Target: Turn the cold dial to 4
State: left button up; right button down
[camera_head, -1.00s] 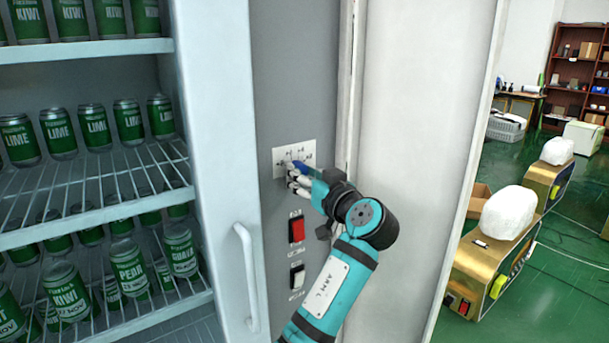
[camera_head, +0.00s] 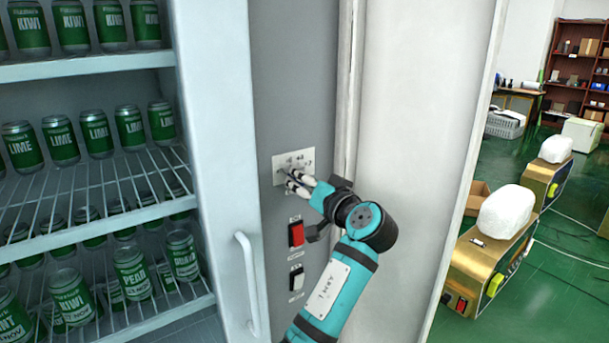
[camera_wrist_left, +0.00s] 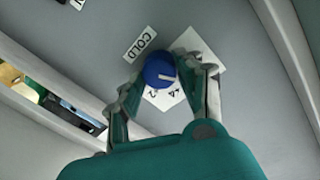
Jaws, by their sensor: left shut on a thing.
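The cold dial is a round blue knob with a white pointer line (camera_wrist_left: 160,70). In the left wrist view it sits between the two fingers of my left gripper (camera_wrist_left: 164,78), which are shut on it. A label reading COLD (camera_wrist_left: 141,45) is beside it. The white dial plate (camera_head: 296,160) is on the grey panel in the head view, with my left gripper (camera_head: 292,181) at it. The fingers hide the knob there. Some plate numerals show, but I cannot tell which one the pointer marks. My right gripper is out of view.
A red switch (camera_head: 296,233) and a white switch (camera_head: 297,277) are below the plate. The fridge door handle (camera_head: 248,280) is to the left, by shelves of green cans (camera_head: 60,140). A pale door panel (camera_head: 415,110) stands right of my arm.

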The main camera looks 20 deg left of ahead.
pick_arm(q)
jog(key=shift+w+r+m+g+p, duration=0.1)
jog(key=shift+m+g+p, duration=0.2)
jog(key=shift+m+p, duration=1.9)
jog(key=shift+r+m+g+p, duration=0.1)
jog(key=shift+m+g+p, duration=0.2)
jog(key=shift+m+p, duration=1.9)
jog(key=shift+f+m, duration=0.15)
jog(key=shift+m, duration=0.35)
jog(key=o, duration=1.1)
jog(key=shift+o, duration=0.2)
